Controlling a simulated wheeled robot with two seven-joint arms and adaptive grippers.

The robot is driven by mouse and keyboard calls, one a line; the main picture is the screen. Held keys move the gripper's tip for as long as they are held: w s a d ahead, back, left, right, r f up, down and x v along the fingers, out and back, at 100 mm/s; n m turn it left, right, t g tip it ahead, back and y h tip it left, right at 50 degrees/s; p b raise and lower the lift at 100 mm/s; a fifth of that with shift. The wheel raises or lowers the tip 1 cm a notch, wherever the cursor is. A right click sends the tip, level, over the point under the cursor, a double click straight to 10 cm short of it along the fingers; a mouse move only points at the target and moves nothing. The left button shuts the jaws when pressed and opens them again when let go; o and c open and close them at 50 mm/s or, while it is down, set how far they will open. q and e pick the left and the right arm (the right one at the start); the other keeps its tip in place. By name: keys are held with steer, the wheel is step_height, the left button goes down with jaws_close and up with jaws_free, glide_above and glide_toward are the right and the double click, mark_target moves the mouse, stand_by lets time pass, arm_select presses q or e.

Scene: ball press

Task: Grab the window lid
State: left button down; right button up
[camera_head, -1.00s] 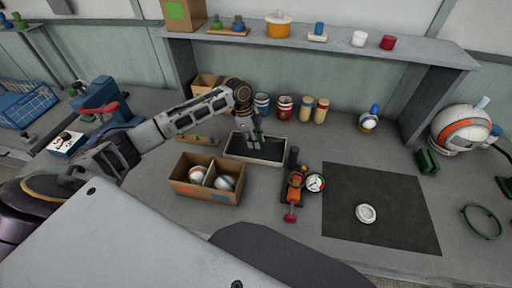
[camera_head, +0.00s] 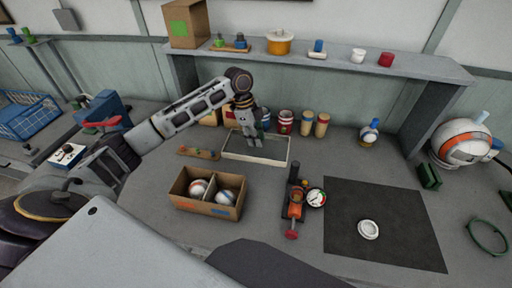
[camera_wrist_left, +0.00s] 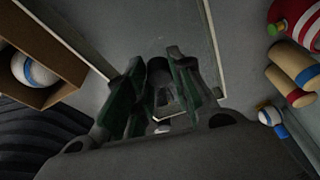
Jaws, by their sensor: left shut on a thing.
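The window lid (camera_head: 287,153) is a flat rectangular panel with a thin pale frame and a greyish see-through middle. It shows behind the open cardboard box in the head view. My left gripper (camera_head: 250,132) reaches down to its far side and is shut on it. The lid appears a little above the table. In the left wrist view the lid's pale edge (camera_wrist_left: 214,42) runs beside the green-padded fingers of the left gripper (camera_wrist_left: 160,78). The exact contact is partly hidden by the fingers. My right gripper is in neither view.
A divided cardboard box (camera_head: 208,207) with two balls stands in front of the lid. A small press with a gauge (camera_head: 296,200) is to its right. A shelf (camera_head: 330,62) spans the back.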

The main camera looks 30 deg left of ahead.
arm_select(q)
step_height(320, 180, up, 9)
steer(key=shift+f, duration=0.1)
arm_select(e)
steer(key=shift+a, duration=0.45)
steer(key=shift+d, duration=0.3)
